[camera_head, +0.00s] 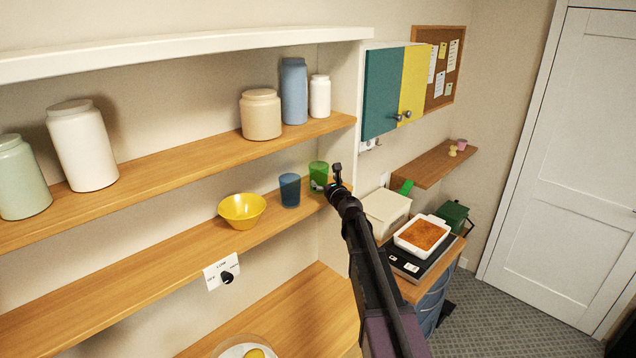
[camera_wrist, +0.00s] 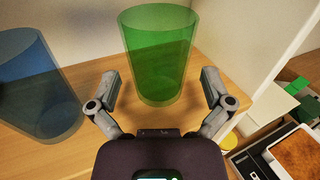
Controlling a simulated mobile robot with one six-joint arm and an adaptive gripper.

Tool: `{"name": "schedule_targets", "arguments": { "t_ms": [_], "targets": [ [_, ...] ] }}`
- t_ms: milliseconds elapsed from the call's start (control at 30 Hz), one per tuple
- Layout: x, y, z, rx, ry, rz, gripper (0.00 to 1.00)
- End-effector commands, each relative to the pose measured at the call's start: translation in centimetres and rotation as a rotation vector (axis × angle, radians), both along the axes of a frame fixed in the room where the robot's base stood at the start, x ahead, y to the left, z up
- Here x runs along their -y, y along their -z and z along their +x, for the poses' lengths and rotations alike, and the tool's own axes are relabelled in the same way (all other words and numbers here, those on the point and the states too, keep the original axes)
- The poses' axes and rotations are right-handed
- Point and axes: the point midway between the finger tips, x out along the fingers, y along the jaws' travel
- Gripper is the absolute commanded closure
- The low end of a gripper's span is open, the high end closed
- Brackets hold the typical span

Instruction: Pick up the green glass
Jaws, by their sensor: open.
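The green glass (camera_head: 318,174) stands upright on the middle wooden shelf, near its right end. In the wrist view the green glass (camera_wrist: 158,55) is straight ahead, just beyond and between my fingertips. My gripper (camera_wrist: 158,82) is open, with one finger on each side of the glass's line and nothing held. In the head view my gripper (camera_head: 326,184) is at the shelf's right end, close to the glass and partly in front of it. A blue glass (camera_head: 289,190) stands upright just left of the green one; it also shows in the wrist view (camera_wrist: 38,85).
A yellow bowl (camera_head: 242,211) sits farther left on the same shelf (camera_head: 180,255). Jars stand on the shelf above (camera_head: 200,160). A side wall closes the shelf behind the glass. Right and lower are a white baking dish (camera_head: 422,236) and a cream box (camera_head: 385,210).

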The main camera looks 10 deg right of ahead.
Motion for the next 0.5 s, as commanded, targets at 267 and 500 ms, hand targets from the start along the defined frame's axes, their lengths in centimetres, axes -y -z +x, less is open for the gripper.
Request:
{"name": "schedule_targets", "arguments": {
  "t_ms": [267,500],
  "targets": [
    [-0.8,-0.2,3.3,0.0,0.0,0.0,0.0],
    [-1.1,-0.2,4.3,-0.001,0.0,0.0,0.0]
  ]
}}
